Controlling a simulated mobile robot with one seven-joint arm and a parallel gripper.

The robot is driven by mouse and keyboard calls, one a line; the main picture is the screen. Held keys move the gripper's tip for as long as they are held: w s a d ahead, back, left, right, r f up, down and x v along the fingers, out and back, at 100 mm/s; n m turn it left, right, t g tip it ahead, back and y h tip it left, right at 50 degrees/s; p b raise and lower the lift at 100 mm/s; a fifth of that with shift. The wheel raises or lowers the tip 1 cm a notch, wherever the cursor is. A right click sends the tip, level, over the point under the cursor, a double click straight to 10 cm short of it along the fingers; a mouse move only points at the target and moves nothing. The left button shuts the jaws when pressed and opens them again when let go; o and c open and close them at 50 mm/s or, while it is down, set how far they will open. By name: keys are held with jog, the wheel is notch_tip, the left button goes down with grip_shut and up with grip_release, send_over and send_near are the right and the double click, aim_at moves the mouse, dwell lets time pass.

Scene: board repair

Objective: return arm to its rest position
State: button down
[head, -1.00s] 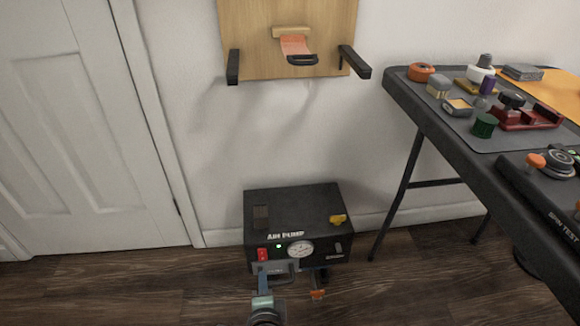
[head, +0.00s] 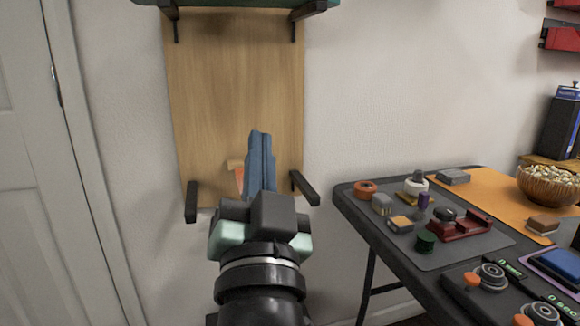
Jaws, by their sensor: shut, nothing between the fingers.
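My gripper (head: 260,140) is in the middle of the head view, raised in front of the wooden wall board (head: 205,90). Its blue fingers point up and are closed together with nothing between them. The gripper covers part of an orange-red strip (head: 239,180) on a small wooden block low on the board. I cannot tell how far the fingers are from the board.
A dark folding table (head: 352,208) stands at the right with a grey mat, several small parts, a red clamp (head: 460,228) and a wooden bowl (head: 548,187). Black brackets (head: 304,187) stick out from the board. A white door (head: 22,200) is at the left.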

jog(key=s+d+r+n+t+h+p, duration=0.1)
jog(key=s+d+r+n+t, duration=0.1)
jog(key=s+r, duration=0.55)
jog(key=s+d+r+n+t+h+p, duration=0.1)
jog(key=s+d+r+n+t, duration=0.1)
jog(key=s+r, duration=0.55)
jog(key=w+r+p, duration=0.3)
jog(key=r+p, duration=3.4)
jog(key=r, duration=0.1)
jog(key=shift+w+a+r+p, duration=0.15)
jog(key=shift+a+p, duration=0.2)
jog(key=shift+a, duration=0.05)
